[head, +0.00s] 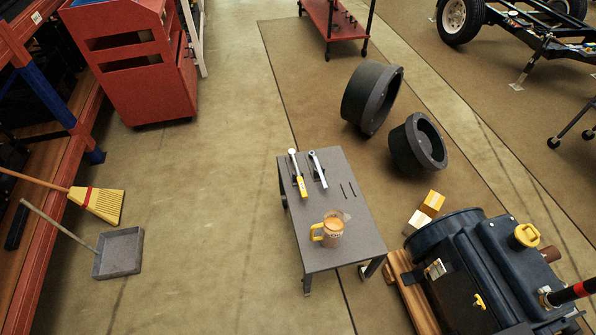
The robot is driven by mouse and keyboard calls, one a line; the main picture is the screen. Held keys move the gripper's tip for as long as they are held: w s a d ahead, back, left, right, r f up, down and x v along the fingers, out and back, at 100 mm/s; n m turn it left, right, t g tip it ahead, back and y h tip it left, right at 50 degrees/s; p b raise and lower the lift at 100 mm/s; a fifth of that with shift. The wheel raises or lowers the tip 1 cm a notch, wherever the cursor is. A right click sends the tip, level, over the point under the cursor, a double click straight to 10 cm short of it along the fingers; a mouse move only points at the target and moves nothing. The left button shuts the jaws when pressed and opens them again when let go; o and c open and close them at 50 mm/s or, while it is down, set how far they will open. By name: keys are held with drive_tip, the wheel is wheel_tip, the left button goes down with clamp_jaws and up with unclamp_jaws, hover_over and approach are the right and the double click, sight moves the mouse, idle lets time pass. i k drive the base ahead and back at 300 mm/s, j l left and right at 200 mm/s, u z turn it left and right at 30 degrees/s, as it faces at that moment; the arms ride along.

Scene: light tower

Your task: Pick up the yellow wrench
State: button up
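The yellow wrench (301,183) lies at the far left part of a small grey table (322,220). It has a yellow handle toward me and a pale metal head pointing away. A second, similar tool (318,169) with a black and silver body lies just to its right, a small gap apart.
Two dark round drums (371,98) stand behind the table to the right. A large dark engine unit (480,270) sits on a wooden pallet at the lower right. A dustpan (119,252) and broom (98,203) are at left. The floor left of the table is clear.

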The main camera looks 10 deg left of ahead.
sight(292, 153)
drive_tip(key=i+j, duration=0.15)
drive_tip(key=j, duration=0.3)
drive_tip(key=i+j+z, duration=0.1)
drive_tip(key=j, duration=0.3)
drive_tip(key=i+j, duration=0.15)
drive_tip(key=j, duration=0.3)
drive_tip(key=i+j+z, duration=0.1)
drive_tip(key=j, duration=0.35)
drive_tip(key=i+j+z, duration=0.1)
drive_tip(key=j, duration=0.35)
drive_tip(key=i+j, duration=0.1)
drive_tip(key=j, duration=0.35)
drive_tip(key=i+j, duration=0.25)
drive_tip(key=i+j+z, duration=0.1)
drive_tip(key=j, duration=0.35)
drive_tip(key=i+j, duration=0.3)
drive_tip(key=i+j+z, duration=0.1)
drive_tip(key=i+j, duration=0.15)
drive_tip(key=j, duration=0.2)
